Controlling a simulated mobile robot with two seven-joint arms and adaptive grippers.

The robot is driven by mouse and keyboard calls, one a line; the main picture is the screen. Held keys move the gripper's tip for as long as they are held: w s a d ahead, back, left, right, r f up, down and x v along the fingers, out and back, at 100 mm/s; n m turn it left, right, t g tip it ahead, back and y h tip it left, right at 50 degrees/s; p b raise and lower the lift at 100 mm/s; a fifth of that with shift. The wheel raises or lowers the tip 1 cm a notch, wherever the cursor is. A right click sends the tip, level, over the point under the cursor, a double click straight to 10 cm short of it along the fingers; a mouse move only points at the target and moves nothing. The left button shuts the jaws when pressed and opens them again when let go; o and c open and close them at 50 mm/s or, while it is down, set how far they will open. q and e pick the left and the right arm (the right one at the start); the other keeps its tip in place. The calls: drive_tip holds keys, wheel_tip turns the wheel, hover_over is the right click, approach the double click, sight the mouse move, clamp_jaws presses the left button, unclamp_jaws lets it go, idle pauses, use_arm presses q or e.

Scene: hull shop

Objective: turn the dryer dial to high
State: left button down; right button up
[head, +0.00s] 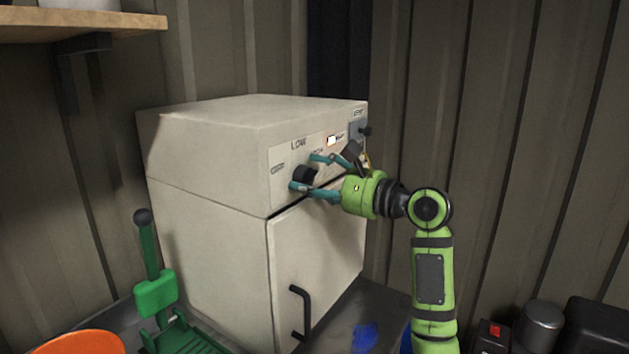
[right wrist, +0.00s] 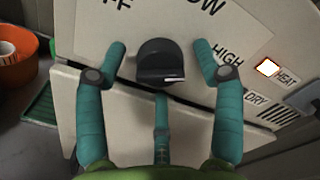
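The dryer (head: 215,150) is a cream cabinet with a sloped control panel at its top right. Its black dial (head: 305,173) sits on the panel below the LOW label. In the right wrist view the dial (right wrist: 160,58) shows a short white mark at its lower right, with LOW above and HIGH (right wrist: 227,55) to the right. My right gripper (head: 303,171) is at the panel, its teal fingers open on both sides of the dial. In the right wrist view gaps show between the fingertips (right wrist: 158,57) and the dial. My left gripper is not in view.
A lit white lamp (right wrist: 267,67) sits by the HEAT label. A grey switch box (head: 357,131) is at the panel's right end. The dryer door has a black handle (head: 294,310). A green lever tool (head: 155,295) and an orange round thing (head: 80,343) stand at lower left.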

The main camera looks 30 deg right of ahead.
drive_tip(key=shift+s, duration=0.1)
drive_tip(key=v, duration=1.2)
